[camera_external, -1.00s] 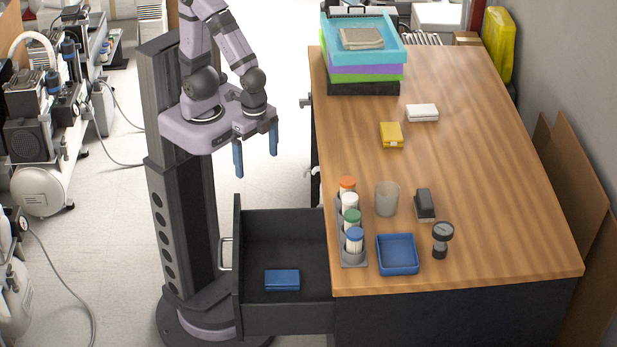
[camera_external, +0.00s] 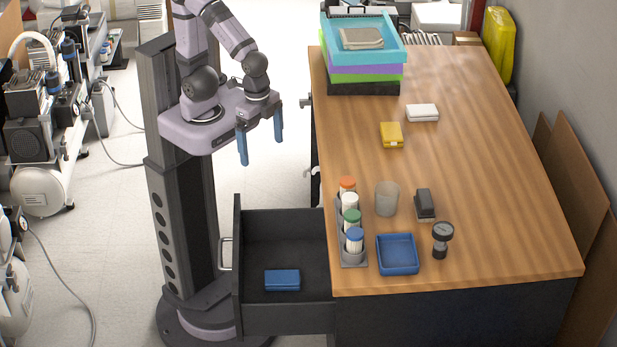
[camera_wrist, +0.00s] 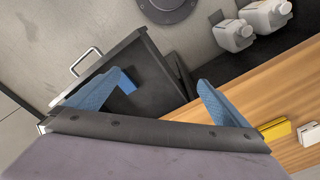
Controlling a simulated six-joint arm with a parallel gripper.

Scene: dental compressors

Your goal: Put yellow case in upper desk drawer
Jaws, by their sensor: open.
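The yellow case (camera_external: 391,135) lies on the wooden desk, left of its middle, near the white case. It also shows at the right of the wrist view (camera_wrist: 274,128). The upper desk drawer (camera_external: 285,237) is pulled out at the desk's near left side. A blue case (camera_external: 282,280) lies inside it. In the wrist view the open drawer (camera_wrist: 155,85) shows beyond my gripper. My gripper (camera_external: 262,142) is open and empty, with blue fingers pointing down, in the air left of the desk, above and behind the drawer.
A white case (camera_external: 422,113) lies behind the yellow one. Stacked trays (camera_external: 365,70) stand at the desk's far left. The desk's middle right is clear.

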